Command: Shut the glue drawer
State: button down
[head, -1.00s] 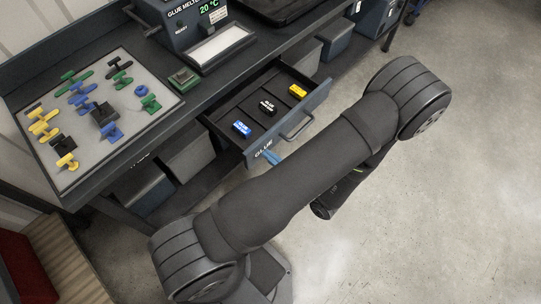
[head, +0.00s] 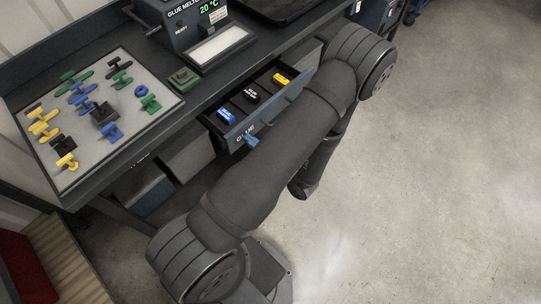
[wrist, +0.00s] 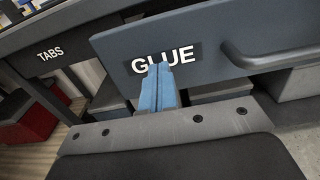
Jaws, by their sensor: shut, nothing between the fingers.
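The glue drawer (head: 241,134) is partly open under the bench in the head view. A blue pack (head: 227,116), a black pack (head: 251,96) and a yellow pack (head: 281,79) lie inside it. In the wrist view the drawer front (wrist: 220,50) fills the upper middle, with its GLUE label and grey bar handle (wrist: 270,60) to the right. My gripper (wrist: 158,72) is shut and empty, its blue fingertips at the lower part of the label. The blue fingertips also show against the drawer front in the head view (head: 252,139). My arm hides part of the drawer's right side.
The bench top holds a grey board (head: 150,118) of coloured tabs and the glue melter (head: 184,22). A TABS drawer front (wrist: 52,54) is left of the glue drawer. Grey bins (head: 190,150) stand below the bench. The floor at right is clear.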

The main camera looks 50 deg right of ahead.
aim_at(226, 120)
jog(key=w, duration=1.1)
jog(key=shift+w, duration=1.05)
jog(key=shift+w+r, duration=0.1)
jog(key=shift+d, duration=0.1)
jog(key=s, duration=1.4)
jog(key=shift+s, duration=0.35)
jog(key=shift+w, duration=0.1)
jog(key=shift+w, duration=6.75)
jog(key=c, duration=2.1)
grip_release()
